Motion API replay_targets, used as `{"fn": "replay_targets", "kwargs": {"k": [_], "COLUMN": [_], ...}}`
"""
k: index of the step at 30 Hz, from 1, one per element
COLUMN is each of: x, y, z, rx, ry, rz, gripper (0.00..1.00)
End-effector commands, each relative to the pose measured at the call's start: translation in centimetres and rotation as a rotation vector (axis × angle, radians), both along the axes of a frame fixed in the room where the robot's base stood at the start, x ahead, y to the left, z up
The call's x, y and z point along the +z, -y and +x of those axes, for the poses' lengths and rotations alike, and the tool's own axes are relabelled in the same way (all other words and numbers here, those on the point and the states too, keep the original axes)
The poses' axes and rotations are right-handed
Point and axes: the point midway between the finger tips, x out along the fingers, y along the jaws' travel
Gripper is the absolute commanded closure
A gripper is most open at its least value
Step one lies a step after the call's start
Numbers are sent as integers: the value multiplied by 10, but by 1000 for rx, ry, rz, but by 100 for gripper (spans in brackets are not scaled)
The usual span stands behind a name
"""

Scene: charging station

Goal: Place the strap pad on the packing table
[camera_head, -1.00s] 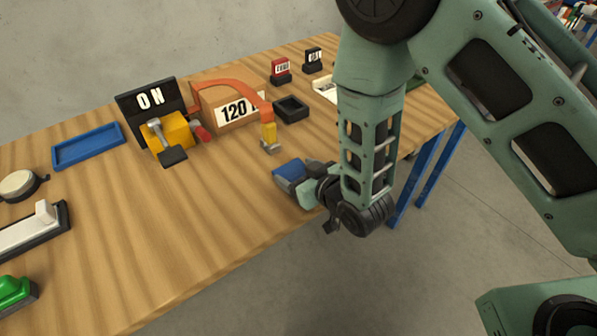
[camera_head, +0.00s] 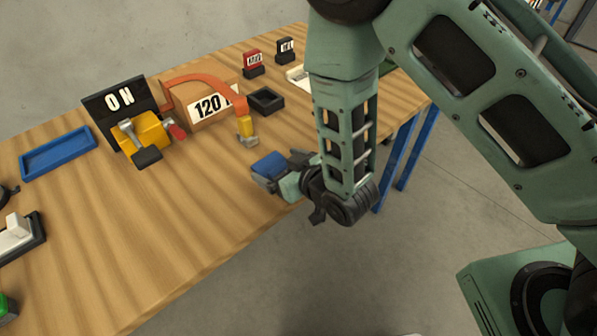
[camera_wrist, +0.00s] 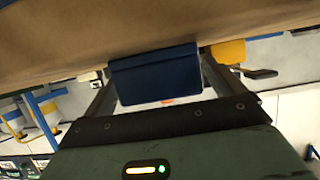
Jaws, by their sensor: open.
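The strap pad, a small dark blue block (camera_head: 269,166), is near the front edge of the wooden packing table (camera_head: 180,215). In the wrist view the blue pad (camera_wrist: 157,75) sits between the two fingers of my gripper (camera_wrist: 157,62), close against the brown table surface. My gripper (camera_head: 284,174) comes in from the right at the table edge, low over the top. The jaws are open, one finger on each side of the pad. The pad's underside is hidden, so I cannot tell whether it rests fully on the table.
Behind the pad stand a yellow tool (camera_head: 150,131) at an ON sign (camera_head: 107,112), an orange curved handle (camera_head: 215,81), a cardboard box marked 120 (camera_head: 185,103) and a small black tray (camera_head: 265,100). A blue tray (camera_head: 57,153) lies left. The front middle tabletop is clear.

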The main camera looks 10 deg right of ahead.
Motion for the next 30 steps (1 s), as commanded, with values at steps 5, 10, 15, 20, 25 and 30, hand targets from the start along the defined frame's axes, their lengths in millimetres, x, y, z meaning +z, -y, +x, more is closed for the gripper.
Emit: {"fn": "replay_targets", "kwargs": {"k": [5, 10, 15, 20, 25, 30], "x": [13, 32, 40, 42, 42, 42], "y": [20, 37, 46, 52, 55, 56], "z": [-30, -54, -68, -76, -81, -83], "rx": [0, -1, -1, -1, -1, -1], "ry": [-1, -4, -3, -2, -1, 1], "rz": [-1, -4, -3, -2, -1, 1], "gripper": [6, 6, 6, 6, 6, 6]}}
